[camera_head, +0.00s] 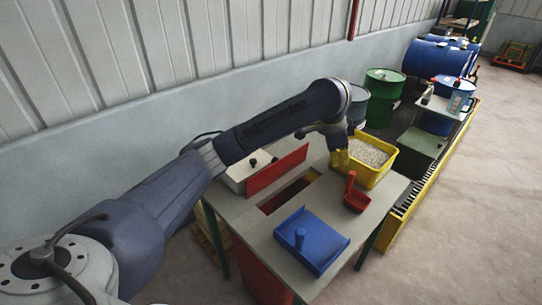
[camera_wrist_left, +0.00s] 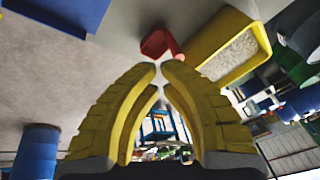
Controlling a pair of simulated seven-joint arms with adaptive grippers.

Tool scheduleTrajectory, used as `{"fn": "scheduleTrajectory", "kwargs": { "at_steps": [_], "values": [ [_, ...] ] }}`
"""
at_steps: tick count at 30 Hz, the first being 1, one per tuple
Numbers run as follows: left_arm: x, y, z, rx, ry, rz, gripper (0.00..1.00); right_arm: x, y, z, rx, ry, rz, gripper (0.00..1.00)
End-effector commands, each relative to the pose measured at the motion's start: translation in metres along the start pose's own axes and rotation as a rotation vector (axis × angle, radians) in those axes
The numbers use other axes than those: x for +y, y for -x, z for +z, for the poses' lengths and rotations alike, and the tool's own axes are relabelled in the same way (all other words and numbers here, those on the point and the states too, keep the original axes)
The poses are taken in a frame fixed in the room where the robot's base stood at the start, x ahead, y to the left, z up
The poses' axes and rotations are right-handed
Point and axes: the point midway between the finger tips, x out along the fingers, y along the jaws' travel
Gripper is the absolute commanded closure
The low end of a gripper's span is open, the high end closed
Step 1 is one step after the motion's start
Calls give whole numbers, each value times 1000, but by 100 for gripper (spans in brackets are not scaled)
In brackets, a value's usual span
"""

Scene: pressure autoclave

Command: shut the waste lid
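The waste lid (camera_head: 277,170) is a red flat panel standing tilted up at the back edge of a rectangular opening (camera_head: 290,194) in the grey bench top. Red shows inside the opening, and a red bin (camera_head: 262,277) stands under the bench. My left gripper (camera_head: 340,160) has yellow fingers and hangs right of the lid, by the yellow tub, apart from the lid. In the left wrist view its fingertips (camera_wrist_left: 161,66) are close together with a narrow gap and nothing between them. The lid does not show clearly there. My right gripper is out of view.
A yellow tub (camera_head: 384,176) of pale granules stands near my gripper, with a red scoop (camera_head: 354,199) in front. A blue tray-like piece with a knob (camera_head: 322,250) lies on the bench front. A white box (camera_head: 240,176) sits behind the lid. Drums (camera_head: 384,96) stand beyond.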

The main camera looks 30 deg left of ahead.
Motion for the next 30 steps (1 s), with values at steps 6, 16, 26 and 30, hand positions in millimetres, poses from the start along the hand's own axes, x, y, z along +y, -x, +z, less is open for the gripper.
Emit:
{"fn": "scheduleTrajectory", "kwargs": {
  "at_steps": [6, 16, 26, 30],
  "values": [
    [-110, -17, 49, -46, 731, -140, 100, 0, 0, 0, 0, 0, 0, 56],
    [-183, -40, 171, -192, 1653, -387, 100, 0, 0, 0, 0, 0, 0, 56],
    [-198, -32, 225, -205, 2094, -662, 100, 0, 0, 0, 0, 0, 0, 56],
    [-199, -31, 227, -186, 2162, -688, 100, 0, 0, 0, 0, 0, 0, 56]
  ]
}}
